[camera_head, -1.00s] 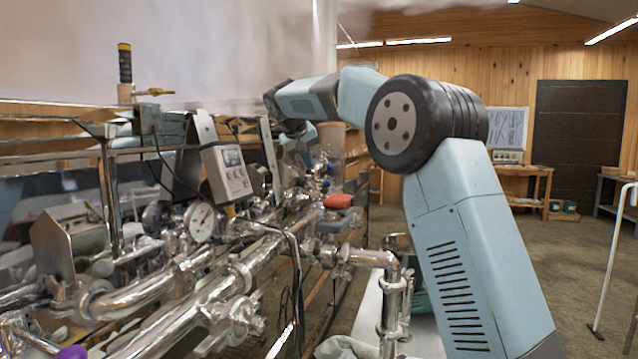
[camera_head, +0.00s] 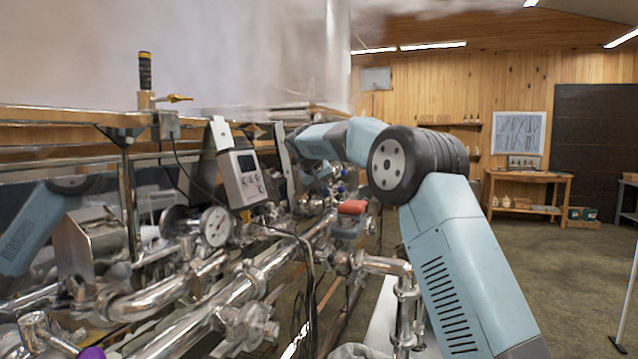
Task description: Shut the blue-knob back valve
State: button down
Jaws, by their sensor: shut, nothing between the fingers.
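Small blue knobs (camera_head: 341,188) show among the shiny pipework at the far end of the evaporator's piping, just right of my arm's far end. They are small and crowded, so I cannot tell which one is the back valve's or how its handle is turned. My arm reaches over to the left, and its light-blue wrist part bends down behind the grey meter box. The gripper's fingers are hidden there among the pipes and fittings. I cannot tell whether they touch a knob.
A red handle (camera_head: 352,207) sticks out near the pipes' right side. A purple knob (camera_head: 92,352) is at the bottom left. Open floor (camera_head: 560,270) lies to the right.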

jog(key=shift+w+d+r, duration=0.15)
jog(key=shift+w+d, duration=0.1)
jog(key=shift+d, duration=0.3)
jog(key=shift+w+d+r, duration=0.2)
jog(key=shift+w+d, duration=0.05)
jog(key=shift+d, duration=0.35)
jog(key=shift+w+d+r, duration=0.15)
jog(key=shift+w+d, duration=0.1)
jog(key=shift+d, duration=0.3)
